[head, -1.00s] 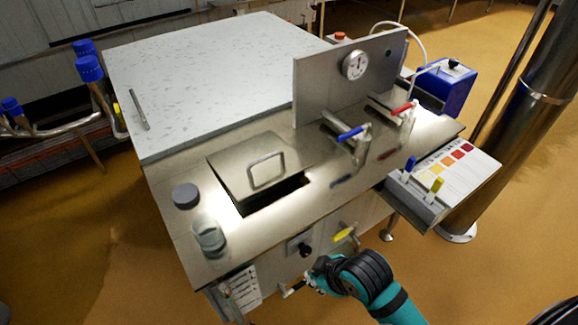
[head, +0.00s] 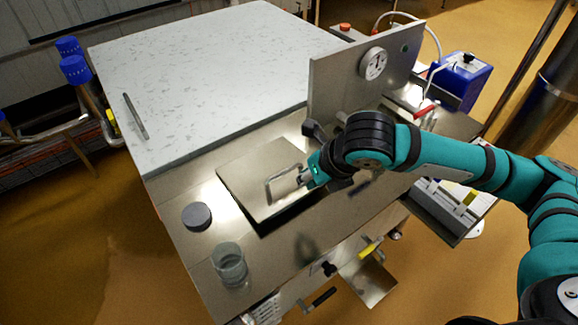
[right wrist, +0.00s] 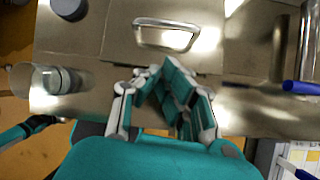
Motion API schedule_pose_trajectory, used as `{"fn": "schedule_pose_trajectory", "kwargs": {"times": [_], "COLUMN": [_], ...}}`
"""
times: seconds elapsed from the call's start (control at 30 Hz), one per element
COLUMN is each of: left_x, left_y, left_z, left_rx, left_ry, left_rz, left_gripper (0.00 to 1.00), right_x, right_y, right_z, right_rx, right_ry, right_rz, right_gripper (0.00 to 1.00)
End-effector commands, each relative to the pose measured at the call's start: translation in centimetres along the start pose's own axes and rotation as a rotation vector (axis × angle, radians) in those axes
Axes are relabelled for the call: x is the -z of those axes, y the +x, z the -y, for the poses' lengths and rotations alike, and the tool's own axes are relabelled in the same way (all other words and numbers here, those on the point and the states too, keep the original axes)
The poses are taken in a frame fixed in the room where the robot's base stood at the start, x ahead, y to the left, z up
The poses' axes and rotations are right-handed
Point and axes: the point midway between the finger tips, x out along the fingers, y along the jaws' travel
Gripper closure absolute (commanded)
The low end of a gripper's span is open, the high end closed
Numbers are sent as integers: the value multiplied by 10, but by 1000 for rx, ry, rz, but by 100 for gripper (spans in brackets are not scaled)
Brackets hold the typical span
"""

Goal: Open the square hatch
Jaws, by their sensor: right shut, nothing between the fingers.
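The square hatch lid (head: 248,172) is a flat metal plate with a wire loop handle (head: 268,187) on top. It sits on the metal worktop, with a dark edge below its front side. In the right wrist view the lid (right wrist: 120,45) and its handle (right wrist: 166,36) lie just beyond the fingers. My right gripper (head: 303,178) is shut and empty at the handle's right side. In the right wrist view the gripper (right wrist: 163,78) looks apart from the handle, though contact is hard to judge.
A grey puck (head: 196,216) and a clear jar (head: 230,264) stand left of the lid. An upright metal panel with a gauge (head: 373,63) rises behind my right arm. A large pale slab (head: 210,75) covers the back.

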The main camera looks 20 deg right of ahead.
Motion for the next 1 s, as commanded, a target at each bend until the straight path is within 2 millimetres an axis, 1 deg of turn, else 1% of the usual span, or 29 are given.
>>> {"fn": "schedule_pose_trajectory", "kwargs": {"times": [0.03, 0.1, 0.17, 0.27, 0.37, 0.6, 0.7, 0.83, 1.0], "left_x": [-1, -1, -1, -1, -1, -1, -1, -1, -1], "left_y": [0, 0, 0, 1, 2, 5, 6, 6, 7], "left_z": [0, 0, 0, 0, 0, 0, 0, 0, -1], "left_rx": [0, -1, -1, -1, 0, 0, 0, 0, -1], "left_ry": [0, 0, 0, 0, 0, 0, 0, 0, 0], "left_rz": [2, 2, 2, 2, 2, 1, 1, 1, 1], "left_gripper": [64, 64, 64, 64, 64, 64, 64, 64, 64], "right_x": [-5, -8, -9, -9, -8, -8, -8, -8, -8], "right_y": [-6, -11, -13, -8, 5, 50, 65, 79, 86], "right_z": [11, 18, 22, 24, 24, 25, 26, 26, 27], "right_rx": [22, 36, 42, 43, 41, 41, 42, 41, 42], "right_ry": [-65, -131, -162, -181, -181, -178, -180, -180, -180], "right_rz": [-1, -9, -13, -19, -20, -18, -17, -15, -15], "right_gripper": [100, 100, 100, 100, 100, 100, 100, 100, 100]}}
